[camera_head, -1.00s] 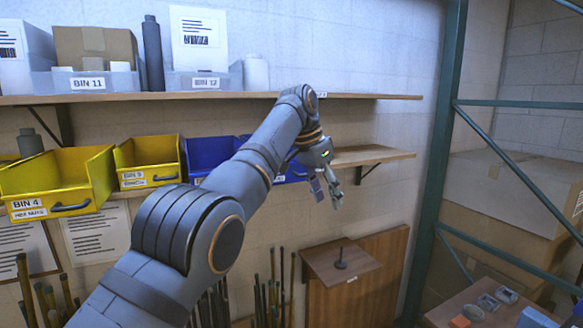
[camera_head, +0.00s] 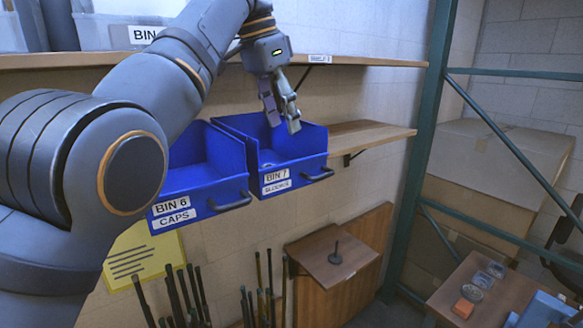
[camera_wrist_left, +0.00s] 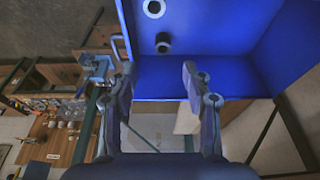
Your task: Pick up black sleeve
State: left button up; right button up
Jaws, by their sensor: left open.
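A short black sleeve (camera_wrist_left: 163,46) lies inside a blue bin (camera_wrist_left: 220,82) in the left wrist view, its round opening showing. A white-rimmed round part (camera_wrist_left: 153,8) lies close by in the same bin. In the head view my left gripper (camera_head: 281,114) is open and empty, pointing down over the blue bin 7 (camera_head: 308,166), fingertips near its upper edge. In the wrist view the sleeve lies between the lines of the two open fingers (camera_wrist_left: 158,70), beyond the tips and untouched. The sleeve cannot be made out in the head view. My right gripper is not in view.
Blue bin 6 (camera_head: 198,204) stands directly left of bin 7. The upper shelf (camera_head: 370,62) runs close behind my left wrist. A wooden shelf (camera_head: 370,136) right of bin 7 is bare. A black post on a base (camera_head: 335,257) stands on a lower wooden ledge.

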pick_arm(q)
jog(key=x, duration=0.1)
jog(key=b+x, duration=0.2)
jog(key=shift+s+d+f, duration=0.25)
jog(key=shift+s+f, duration=0.05)
jog(key=shift+f, duration=0.05)
jog(key=shift+w+a+f+b, duration=0.1)
jog(key=shift+w+f+b, duration=0.25)
jog(key=shift+w+f, duration=0.8)
jog(key=x, duration=0.1)
jog(key=b+x, duration=0.1)
jog(key=x, duration=0.1)
jog(key=shift+s+d+f+b, duration=0.25)
jog(key=shift+d+f+b, duration=0.05)
jog(key=shift+d+b, duration=0.1)
jog(key=shift+w, duration=0.25)
jog(key=shift+a, duration=0.1)
jog(key=c, duration=0.4)
jog(key=shift+s+r, duration=0.1)
jog(key=shift+s, duration=0.05)
jog(key=c, duration=0.5)
jog(key=shift+c, duration=0.2)
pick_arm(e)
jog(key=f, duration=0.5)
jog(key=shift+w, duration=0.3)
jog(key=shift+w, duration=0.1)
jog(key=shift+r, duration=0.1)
